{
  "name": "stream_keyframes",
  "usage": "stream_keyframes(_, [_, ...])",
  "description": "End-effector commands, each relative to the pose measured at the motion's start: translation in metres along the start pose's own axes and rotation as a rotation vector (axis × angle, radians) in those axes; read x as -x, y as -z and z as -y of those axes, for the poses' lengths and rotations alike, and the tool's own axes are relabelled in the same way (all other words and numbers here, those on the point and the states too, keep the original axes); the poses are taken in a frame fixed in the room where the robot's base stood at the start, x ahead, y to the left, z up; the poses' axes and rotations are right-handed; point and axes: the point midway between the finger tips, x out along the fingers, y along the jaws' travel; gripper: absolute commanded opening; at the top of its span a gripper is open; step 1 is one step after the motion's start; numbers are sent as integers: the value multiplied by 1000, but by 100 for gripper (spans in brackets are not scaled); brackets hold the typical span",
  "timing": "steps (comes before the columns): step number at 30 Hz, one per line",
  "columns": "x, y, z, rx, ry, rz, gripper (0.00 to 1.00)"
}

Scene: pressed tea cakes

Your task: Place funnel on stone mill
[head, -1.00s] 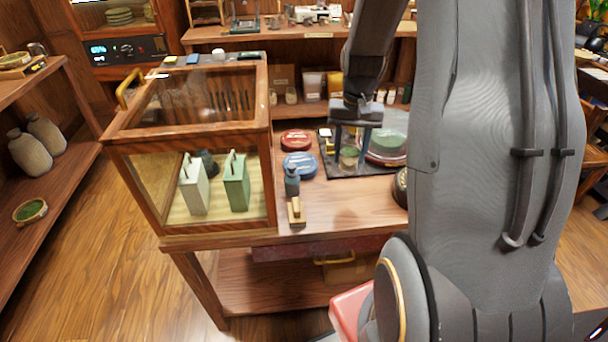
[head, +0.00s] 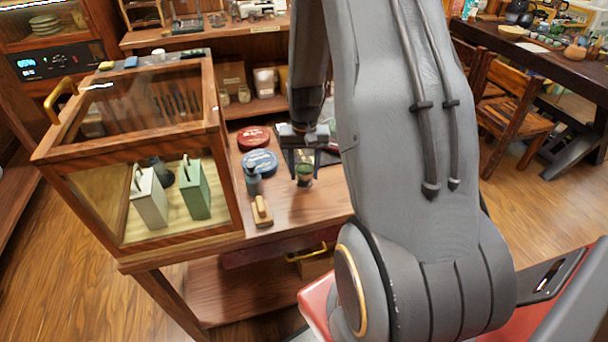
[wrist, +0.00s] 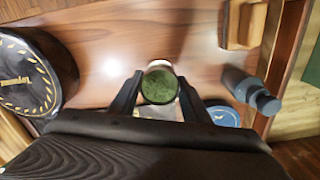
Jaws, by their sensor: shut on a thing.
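My gripper (head: 303,160) is shut on a small round vessel (head: 304,175) over the table. In the wrist view the vessel (wrist: 160,83) sits between both fingers, with a pale rim and green inside. It may be the funnel, but its shape below the rim is hidden. No stone mill can be made out now in either view. My arm covers the right part of the table in the head view.
A blue tin (head: 260,161), red tin (head: 253,138), blue-grey bottle (head: 253,181) and wooden-handled block (head: 261,211) stand left of my gripper. A glass case (head: 130,150) is farther left. A black round item with gold marks (wrist: 25,80) is at the wrist view's left.

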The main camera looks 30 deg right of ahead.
Motion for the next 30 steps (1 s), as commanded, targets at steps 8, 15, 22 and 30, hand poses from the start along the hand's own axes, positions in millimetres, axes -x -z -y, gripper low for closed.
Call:
stream_keyframes(8, [-23,0,0,0,0,1,20])
stream_keyframes(15, [-23,0,0,0,0,1,20])
stream_keyframes(22, [-26,0,0,0,0,0,62])
stream_keyframes(30, [-26,0,0,0,0,1,62])
